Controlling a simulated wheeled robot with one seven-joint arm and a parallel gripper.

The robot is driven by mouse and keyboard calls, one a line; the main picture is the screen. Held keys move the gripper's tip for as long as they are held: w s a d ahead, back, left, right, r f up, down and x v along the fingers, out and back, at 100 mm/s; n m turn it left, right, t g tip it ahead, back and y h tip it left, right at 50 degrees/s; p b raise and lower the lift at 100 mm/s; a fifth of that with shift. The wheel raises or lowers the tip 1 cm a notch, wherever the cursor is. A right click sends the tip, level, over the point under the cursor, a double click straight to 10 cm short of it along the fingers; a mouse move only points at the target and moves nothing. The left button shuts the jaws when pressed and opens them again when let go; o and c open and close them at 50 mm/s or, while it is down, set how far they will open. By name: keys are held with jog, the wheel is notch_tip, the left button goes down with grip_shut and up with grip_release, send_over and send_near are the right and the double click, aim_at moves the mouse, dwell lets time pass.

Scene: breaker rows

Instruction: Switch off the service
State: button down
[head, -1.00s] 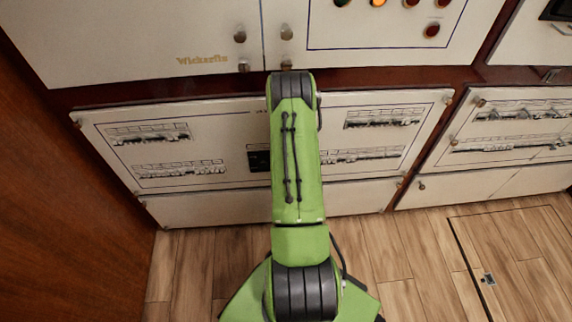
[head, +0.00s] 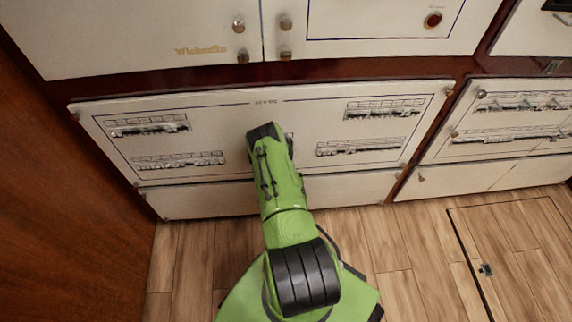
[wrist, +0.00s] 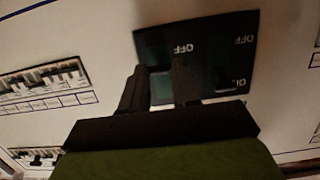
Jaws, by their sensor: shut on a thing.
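A dark switch plate (wrist: 208,32) with "OFF" lettering sits on the white panel in the wrist view. It carries two switches side by side. My gripper (wrist: 160,76) is at the left switch (wrist: 161,90), its two dark fingers on either side of a pale greenish part, shut on it. The right switch (wrist: 224,80) is free, partly behind the gripper. In the head view my arm covers most of the plate and the gripper. I cannot tell which of the two switches is the service, nor read the left one's position clearly.
Breaker rows (head: 150,125) lie left of the plate, and more breaker rows (head: 384,108) lie to its right. A cabinet with knobs (head: 239,25) stands above. A wooden wall (head: 50,190) closes the left side. The wooden floor (head: 400,240) is clear at the right.

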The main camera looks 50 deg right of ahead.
jog(key=shift+w+d+f+t+h, duration=0.1)
jog(key=shift+d+f+t+h, duration=0.05)
jog(key=shift+t+h, duration=0.5)
jog(key=c, duration=0.8)
grip_release()
jog(key=shift+f, duration=0.1)
jog(key=shift+c, duration=0.2)
